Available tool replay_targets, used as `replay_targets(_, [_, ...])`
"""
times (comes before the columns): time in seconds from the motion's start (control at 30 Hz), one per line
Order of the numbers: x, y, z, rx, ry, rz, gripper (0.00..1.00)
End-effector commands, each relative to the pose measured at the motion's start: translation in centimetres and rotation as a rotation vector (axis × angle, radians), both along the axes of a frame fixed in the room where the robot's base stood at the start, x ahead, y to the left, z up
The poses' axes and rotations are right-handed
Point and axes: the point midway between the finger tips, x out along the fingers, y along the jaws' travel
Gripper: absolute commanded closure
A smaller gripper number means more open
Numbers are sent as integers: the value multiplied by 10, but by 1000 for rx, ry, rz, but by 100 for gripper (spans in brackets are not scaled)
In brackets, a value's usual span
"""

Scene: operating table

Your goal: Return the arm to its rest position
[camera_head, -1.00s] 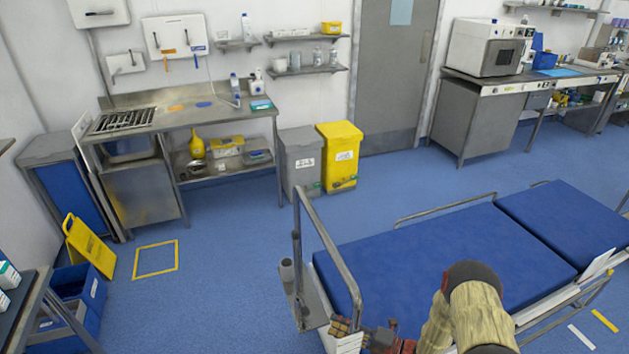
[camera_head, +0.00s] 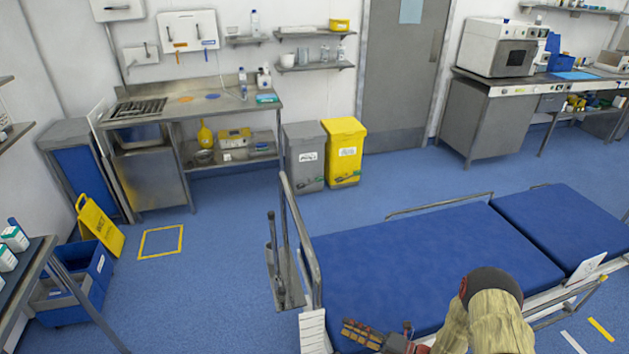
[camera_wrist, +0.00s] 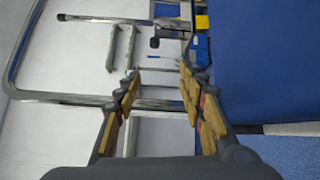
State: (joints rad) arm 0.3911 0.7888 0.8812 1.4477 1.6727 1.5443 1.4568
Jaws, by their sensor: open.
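My arm (camera_head: 487,312) shows at the bottom right of the head view, in front of the blue operating table (camera_head: 420,262). My gripper (camera_head: 372,335) is at the bottom edge of that view, close to the table's near left end and partly cut off. In the wrist view my gripper (camera_wrist: 162,88) has its two padded fingers apart, with nothing held between them. Beyond the fingers are metal rails and white panels of the table frame, with the blue mattress (camera_wrist: 265,60) on the right.
A metal end rail (camera_head: 300,240) rises at the table's left end. Grey (camera_head: 304,155) and yellow (camera_head: 344,152) bins stand by the back wall. A yellow floor sign (camera_head: 98,228) and blue crate (camera_head: 78,285) are at left.

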Motion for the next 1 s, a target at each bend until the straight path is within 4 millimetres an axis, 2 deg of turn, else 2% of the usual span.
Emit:
replay_targets(0.17, [-22, 9, -13, -96, -89, 72, 60])
replay_targets(0.33, [-63, 23, -26, -192, -191, 203, 60])
replay_targets(0.47, [-94, 29, -22, -278, -322, 341, 60])
replay_targets(0.57, [-117, 29, -8, -355, -470, 479, 60])
replay_targets(0.77, [-157, 18, 34, -499, -829, 794, 60])
replay_targets(1.0, [-191, -14, 97, -640, -1302, 1205, 60])
